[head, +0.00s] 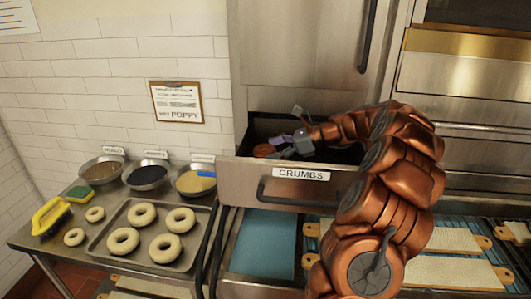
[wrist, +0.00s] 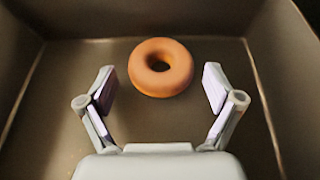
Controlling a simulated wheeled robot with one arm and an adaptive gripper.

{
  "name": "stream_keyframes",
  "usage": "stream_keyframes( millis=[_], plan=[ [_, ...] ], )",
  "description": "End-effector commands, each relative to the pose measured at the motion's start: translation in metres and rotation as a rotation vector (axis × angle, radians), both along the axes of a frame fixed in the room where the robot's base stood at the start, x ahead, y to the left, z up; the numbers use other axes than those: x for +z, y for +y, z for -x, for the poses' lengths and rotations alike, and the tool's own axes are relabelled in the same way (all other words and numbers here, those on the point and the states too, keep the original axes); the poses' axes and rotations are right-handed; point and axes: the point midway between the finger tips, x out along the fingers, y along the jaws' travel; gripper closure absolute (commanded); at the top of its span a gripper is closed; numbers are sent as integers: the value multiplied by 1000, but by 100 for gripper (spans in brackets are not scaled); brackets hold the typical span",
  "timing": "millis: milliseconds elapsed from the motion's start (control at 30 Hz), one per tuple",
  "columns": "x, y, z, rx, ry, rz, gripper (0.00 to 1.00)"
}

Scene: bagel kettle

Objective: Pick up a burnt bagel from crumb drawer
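The crumb drawer (head: 235,172), labelled CRUMBS, is pulled open in the head view; its bare floor shows in the wrist view (wrist: 160,120). A brown bagel (wrist: 160,68) lies flat on the drawer floor, ahead of my gripper (wrist: 160,88). It also shows as a small brown patch in the head view (head: 264,150), left of my gripper (head: 292,143). My gripper is open, with its fingers apart and nothing between them. The bagel lies a little beyond the fingertips, roughly centred between them. The right part of the drawer is hidden by my arm in the head view.
A metal tray (head: 103,246) of pale bagels stands on the table at left, with three bowls behind it. A yellow-handled brush (head: 50,217) lies at the table's left. The drawer walls (wrist: 285,70) rise close around my gripper.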

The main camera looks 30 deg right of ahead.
Motion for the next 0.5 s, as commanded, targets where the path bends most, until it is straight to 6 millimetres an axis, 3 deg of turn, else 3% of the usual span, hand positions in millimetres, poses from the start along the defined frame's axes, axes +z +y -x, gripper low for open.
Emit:
stream_keyframes(
  millis=[67,433,500],
  plan=[
    [0,0,0,0,0,0,22],
    [0,0,0,-1,0,0,60],
    [0,0,0,-1,0,0,62]
  ],
)
